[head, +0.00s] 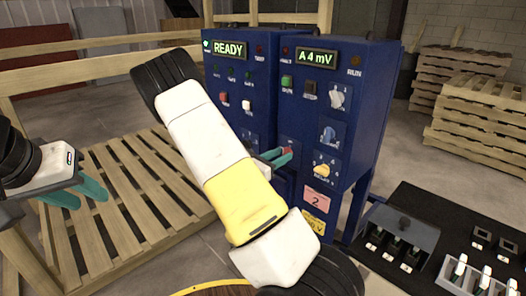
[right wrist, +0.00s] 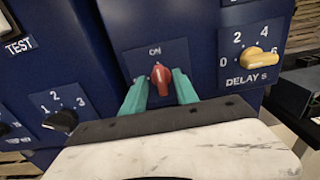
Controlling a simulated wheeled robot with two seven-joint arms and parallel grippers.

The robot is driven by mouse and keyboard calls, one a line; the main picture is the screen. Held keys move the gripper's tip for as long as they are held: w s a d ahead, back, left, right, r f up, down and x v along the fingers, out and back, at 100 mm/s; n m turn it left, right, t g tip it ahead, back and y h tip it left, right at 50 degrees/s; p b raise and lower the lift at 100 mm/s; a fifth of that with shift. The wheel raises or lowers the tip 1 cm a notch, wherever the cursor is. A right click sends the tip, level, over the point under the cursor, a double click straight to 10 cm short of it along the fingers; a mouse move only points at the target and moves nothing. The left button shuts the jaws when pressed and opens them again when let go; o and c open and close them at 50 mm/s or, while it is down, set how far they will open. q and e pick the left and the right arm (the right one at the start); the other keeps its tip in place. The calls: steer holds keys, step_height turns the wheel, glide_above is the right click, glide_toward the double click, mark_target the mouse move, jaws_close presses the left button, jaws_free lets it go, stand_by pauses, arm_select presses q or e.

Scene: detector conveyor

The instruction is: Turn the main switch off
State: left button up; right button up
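The main switch is a red knob (right wrist: 161,76) on a small blue plate with the word ON above it, on the front of the blue cabinet. The knob stands nearly upright, its top close to the ON mark. My right gripper (right wrist: 161,90) has its two teal fingers on either side of the knob, close to it; firm contact cannot be made out. In the head view the right fingers (head: 276,157) reach the cabinet front, and my arm hides part of it. My left gripper (head: 85,193) is open and empty at the far left, away from the cabinet.
The blue cabinet (head: 370,85) carries a READY display (head: 229,49), other knobs and buttons. A yellow DELAY knob (right wrist: 262,57) is right of the main switch. A black bench with small switches (head: 458,225) stands at the lower right. Wooden pallets (head: 480,95) are stacked behind.

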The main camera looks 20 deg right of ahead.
steer(key=shift+w+d, duration=0.15)
steer(key=shift+d, duration=0.3)
jaws_close()
